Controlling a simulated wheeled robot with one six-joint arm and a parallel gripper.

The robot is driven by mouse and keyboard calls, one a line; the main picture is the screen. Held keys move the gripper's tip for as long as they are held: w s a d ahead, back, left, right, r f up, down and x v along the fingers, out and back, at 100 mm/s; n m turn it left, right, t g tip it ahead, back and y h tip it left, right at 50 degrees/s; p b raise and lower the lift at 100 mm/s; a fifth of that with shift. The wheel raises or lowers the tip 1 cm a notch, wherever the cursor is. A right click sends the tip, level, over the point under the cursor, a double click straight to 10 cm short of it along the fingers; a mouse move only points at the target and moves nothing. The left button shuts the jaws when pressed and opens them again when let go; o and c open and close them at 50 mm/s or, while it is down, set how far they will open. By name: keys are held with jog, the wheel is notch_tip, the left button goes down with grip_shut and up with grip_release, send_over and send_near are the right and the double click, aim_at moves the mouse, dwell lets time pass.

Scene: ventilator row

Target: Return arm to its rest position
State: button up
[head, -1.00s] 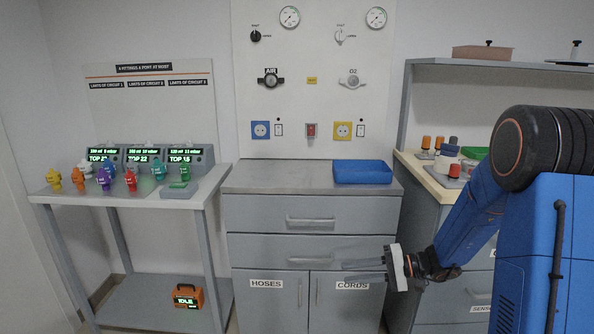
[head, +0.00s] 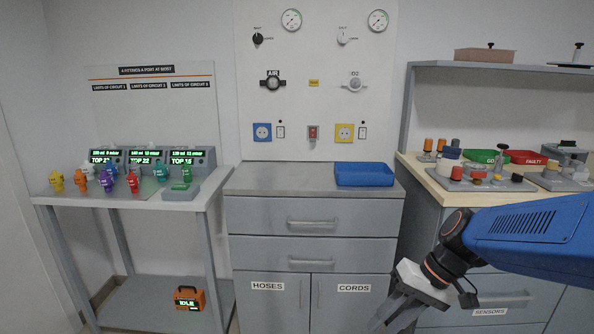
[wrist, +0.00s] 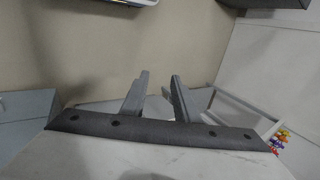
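My gripper (head: 393,318) is at the lower right of the head view, in front of the lower cabinets and pointing down and to the left. My blue arm reaches in from the right edge. In the wrist view my gripper (wrist: 158,82) shows two grey fingers standing apart with nothing between them. The gripper is open and empty, and the fingers touch no object that I can see.
A grey cabinet (head: 310,215) with drawers carries a blue tray (head: 363,174). At left a table (head: 143,207) holds several coloured fittings and ventilator displays. An orange box (head: 189,299) sits on its lower shelf. At right a counter (head: 436,188) holds sensors and GOOD/FAULTY trays.

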jog(key=s+d+r+t+h, duration=0.4)
jog(key=s+d+t+h, duration=0.1)
jog(key=s+d, duration=0.4)
jog(key=shift+d+r+h, duration=0.15)
jog(key=shift+d+h, duration=0.2)
jog(key=shift+h, duration=0.25)
dwell(0.4)
